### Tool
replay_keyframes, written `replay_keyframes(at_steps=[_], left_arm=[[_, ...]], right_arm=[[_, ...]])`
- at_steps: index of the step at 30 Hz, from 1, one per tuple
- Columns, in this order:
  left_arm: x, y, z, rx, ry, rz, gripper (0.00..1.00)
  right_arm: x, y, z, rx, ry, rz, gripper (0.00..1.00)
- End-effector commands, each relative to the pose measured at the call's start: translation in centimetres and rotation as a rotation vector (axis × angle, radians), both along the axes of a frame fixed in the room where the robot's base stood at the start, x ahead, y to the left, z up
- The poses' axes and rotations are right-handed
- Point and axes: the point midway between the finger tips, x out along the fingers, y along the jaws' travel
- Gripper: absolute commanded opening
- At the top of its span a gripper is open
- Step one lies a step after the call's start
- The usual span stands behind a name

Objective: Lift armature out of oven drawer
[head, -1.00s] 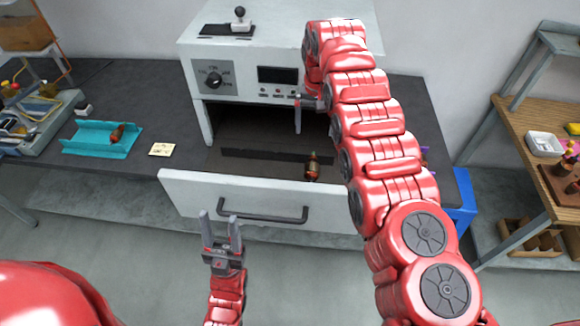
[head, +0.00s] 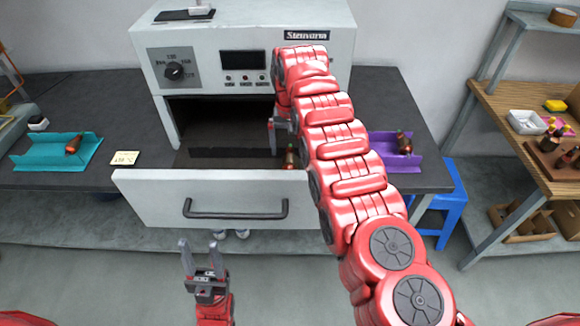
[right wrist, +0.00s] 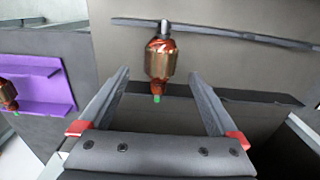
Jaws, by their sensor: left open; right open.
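The armature (head: 290,157) is a small copper and red-brown part lying in the open oven drawer (head: 205,184), partly hidden behind my right arm in the head view. In the right wrist view the armature (right wrist: 160,60) shows whole, just ahead of and between the fingers of my right gripper (right wrist: 161,95). That gripper is open and empty. In the head view my right gripper (head: 282,135) reaches down over the drawer beside the armature, partly hidden by its arm. My left gripper (head: 203,262) is open and empty, in front of the drawer's face.
The oven (head: 245,60) stands above and behind the drawer. A teal tray (head: 40,153) with another armature lies left, beside a note card (head: 124,158). A purple tray (head: 392,140) with one more armature lies right. A wooden shelf (head: 500,110) stands far right.

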Motion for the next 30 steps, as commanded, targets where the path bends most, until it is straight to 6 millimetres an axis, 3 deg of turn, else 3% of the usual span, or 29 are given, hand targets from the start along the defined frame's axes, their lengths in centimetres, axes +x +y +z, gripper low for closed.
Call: replay_keyframes(at_steps=[6, 13, 20, 30], left_arm=[[0.0, 0.0, 1.6, 0.000, 0.000, 0.000, 0.50], [0.0, 0.0, 2.4, 0.000, 0.000, 0.000, 0.50], [0.0, 0.0, 2.4, 0.000, 0.000, 0.000, 0.50], [0.0, 0.0, 2.3, 0.000, 0.000, 0.000, 0.50]], right_arm=[[-0.1, 0.0, -1.3, -0.002, 0.002, 0.000, 0.96], [-0.3, 0.0, -4.6, -0.002, 0.006, 0.000, 0.96], [-0.2, 0.1, -4.9, 0.000, 0.000, 0.000, 0.96], [-0.2, 0.0, -4.9, -0.001, 0.000, 0.000, 0.37]])
